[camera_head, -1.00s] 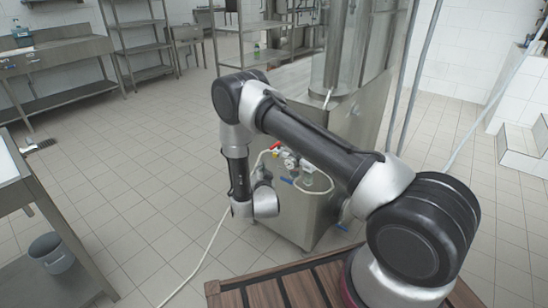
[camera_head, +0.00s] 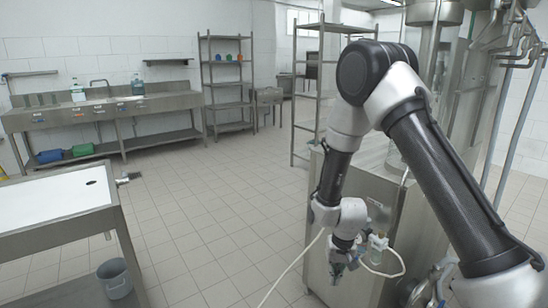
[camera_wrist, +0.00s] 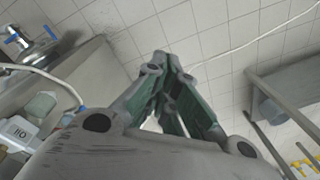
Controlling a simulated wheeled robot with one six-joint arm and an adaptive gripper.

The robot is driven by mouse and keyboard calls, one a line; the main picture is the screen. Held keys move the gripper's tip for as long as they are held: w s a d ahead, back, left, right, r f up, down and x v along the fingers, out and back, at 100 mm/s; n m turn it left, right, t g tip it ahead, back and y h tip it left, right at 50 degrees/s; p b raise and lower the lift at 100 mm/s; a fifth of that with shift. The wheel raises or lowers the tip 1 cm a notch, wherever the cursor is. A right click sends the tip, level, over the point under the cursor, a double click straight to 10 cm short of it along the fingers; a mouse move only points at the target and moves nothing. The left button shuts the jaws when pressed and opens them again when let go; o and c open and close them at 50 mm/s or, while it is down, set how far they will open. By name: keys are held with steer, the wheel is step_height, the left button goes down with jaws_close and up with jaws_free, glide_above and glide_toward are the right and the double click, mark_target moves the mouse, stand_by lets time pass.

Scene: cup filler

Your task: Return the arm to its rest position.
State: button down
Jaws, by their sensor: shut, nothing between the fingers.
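My arm is folded at the right of the head view, with its upper link slanting up to a high elbow and the forearm hanging down. My gripper (camera_head: 338,273) is at the low end of the forearm, in front of the steel filling machine (camera_head: 328,240). In the wrist view my gripper (camera_wrist: 165,62) points at the tiled floor. Its green-padded fingers meet at the tips, with nothing between them.
A white-topped table (camera_head: 55,215) stands at the left with a grey bucket (camera_head: 115,278) by its leg. A steel sink counter (camera_head: 100,110) and shelves (camera_head: 228,85) line the back. A pale hose (camera_head: 290,268) crosses the floor. The middle floor is clear.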

steer(key=s+d+r+t, duration=0.1)
steer(key=s+d+r, duration=0.5)
steer(key=r, duration=0.7)
steer(key=s+d+r+t, duration=0.1)
steer(key=s+d+r, duration=0.4)
steer(key=s+r, duration=0.4)
steer(key=s+d+r+t, duration=0.1)
steer(key=s+d+r, duration=0.5)
steer(key=r, duration=1.1)
steer(key=shift+s+d+n+t+h, duration=0.3)
steer(key=shift+s+t+h, duration=0.1)
steer(key=shift+s, duration=0.45)
